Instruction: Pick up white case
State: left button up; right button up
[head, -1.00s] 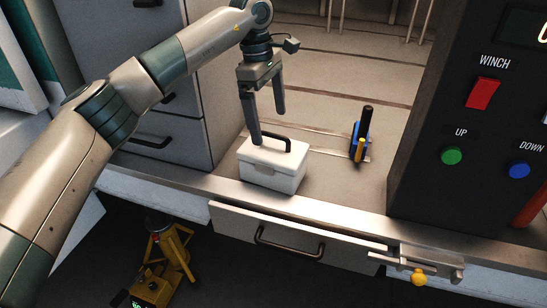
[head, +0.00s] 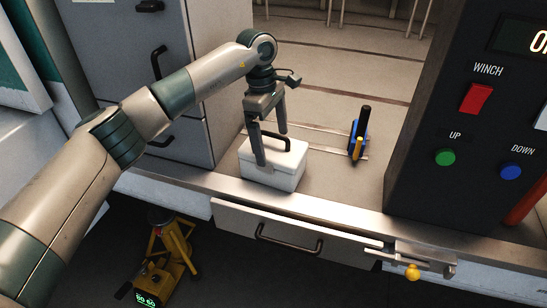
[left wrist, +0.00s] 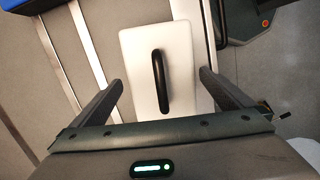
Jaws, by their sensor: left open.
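The white case (head: 276,172) stands on the worktop near its front edge, with a black handle on its lid. My left gripper (head: 272,148) is open and points down over the case, one finger in front of its near side and the other toward the far side. In the left wrist view the case (left wrist: 150,40) lies between and ahead of the two fingers (left wrist: 160,88), with the black handle (left wrist: 159,80) running lengthwise between them. I cannot tell whether the fingers touch the case. My right gripper is not in view.
A blue and black tool with a yellow part (head: 358,135) stands right of the case. A dark winch panel (head: 450,120) rises at the right. Grey drawer cabinets (head: 150,60) stand at the left. A drawer (head: 270,232) and a clamp (head: 420,262) are below the worktop edge.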

aim_at(273, 145)
pick_arm(q)
jog(key=f, duration=0.1)
jog(key=p, duration=0.1)
jog(key=f, duration=0.1)
jog(key=shift+s+d+f+p, duration=0.1)
jog(key=shift+s+f+p, duration=0.15)
jog(key=shift+f+p, duration=0.15)
jog(key=shift+f, duration=0.55)
jog(key=shift+d, duration=0.1)
jog(key=c, duration=1.4)
jog(key=shift+w, duration=0.1)
jog(key=shift+r, duration=0.1)
